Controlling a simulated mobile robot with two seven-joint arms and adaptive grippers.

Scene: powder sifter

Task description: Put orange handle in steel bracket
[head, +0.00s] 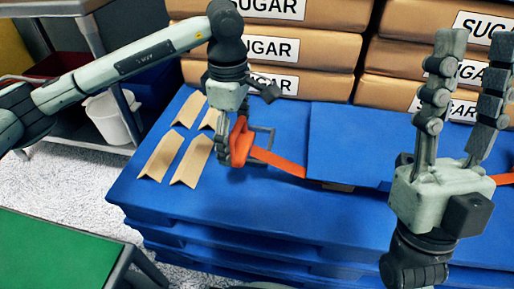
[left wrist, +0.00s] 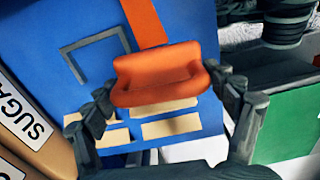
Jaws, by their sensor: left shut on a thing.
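The orange handle (head: 240,142) is held in my left gripper (head: 226,150), above the blue surface, with an orange strap (head: 280,162) running right from it. In the left wrist view the handle (left wrist: 160,75) lies between the two fingers of my left gripper (left wrist: 165,100). The steel bracket (head: 264,131) is a thin grey frame just right of the handle in the head view; it also shows in the left wrist view (left wrist: 75,48). The handle is beside the bracket, and I cannot tell if they touch. My right gripper (head: 466,95) is open and empty, fingers pointing up, at the right.
Several tan cardboard corner pieces (head: 192,160) lie on the blue pallet (head: 190,205) left of the handle. A raised blue panel (head: 345,142) lies to the right. Stacked sugar bags (head: 320,45) stand behind. A green-topped table (head: 55,255) is at the lower left.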

